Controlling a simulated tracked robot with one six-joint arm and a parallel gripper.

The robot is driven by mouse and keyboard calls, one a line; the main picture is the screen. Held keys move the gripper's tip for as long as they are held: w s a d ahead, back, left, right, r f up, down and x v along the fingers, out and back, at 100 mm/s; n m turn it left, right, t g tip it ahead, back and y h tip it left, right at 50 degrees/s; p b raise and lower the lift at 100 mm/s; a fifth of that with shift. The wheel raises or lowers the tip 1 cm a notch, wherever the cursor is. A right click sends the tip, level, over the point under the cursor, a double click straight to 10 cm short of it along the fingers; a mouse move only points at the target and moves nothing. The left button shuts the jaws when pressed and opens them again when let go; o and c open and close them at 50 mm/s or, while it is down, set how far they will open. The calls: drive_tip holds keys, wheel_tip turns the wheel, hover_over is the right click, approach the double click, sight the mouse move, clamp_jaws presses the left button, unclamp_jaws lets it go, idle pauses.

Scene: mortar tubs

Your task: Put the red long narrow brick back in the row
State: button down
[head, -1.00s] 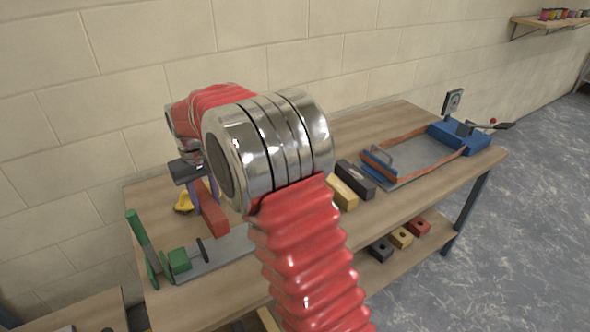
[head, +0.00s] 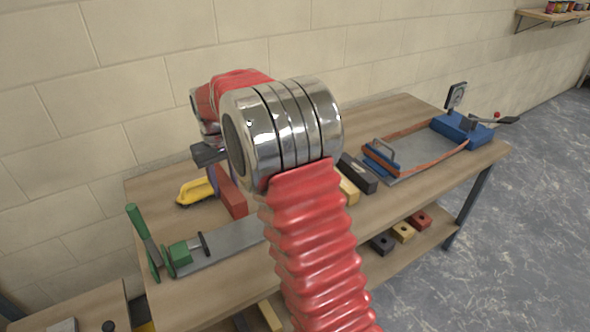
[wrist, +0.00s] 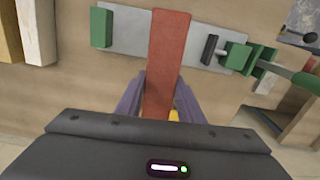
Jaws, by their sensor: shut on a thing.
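My gripper (wrist: 163,98) is shut on the red long narrow brick (wrist: 167,55), with a purple finger on each side of it. In the wrist view the brick points away from the gripper and overlaps the grey plate of the green clamp (wrist: 237,55). In the head view the brick (head: 232,195) shows left of my arm, above the bench; its height is hard to judge. A yellow brick (head: 347,190) and a black brick (head: 357,173) lie side by side right of my arm, partly hidden. The wrist view shows a yellow brick (wrist: 8,35) and a pale brick (wrist: 37,30) at the left.
The green clamp on its grey plate (head: 222,255) is at the bench's front left. A yellow-handled tool (head: 196,190) lies behind it. A blue device with a grey plate (head: 415,155) fills the right. Several bricks (head: 402,231) sit on the lower shelf.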

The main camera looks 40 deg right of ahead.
drive_tip(key=s+d, duration=0.2)
drive_tip(key=d, duration=0.8)
drive_tip(key=s+d, duration=0.3)
drive_tip(key=d, duration=0.8)
drive_tip(key=shift+d+f, duration=0.15)
drive_tip(key=shift+d, duration=0.15)
drive_tip(key=shift+s+f, duration=0.1)
drive_tip(key=shift+f, duration=0.05)
drive_tip(key=shift+f, duration=5.4)
drive_tip(key=shift+f, duration=0.45)
drive_tip(key=c, duration=1.1)
unclamp_jaws()
drive_tip(key=shift+f, duration=0.1)
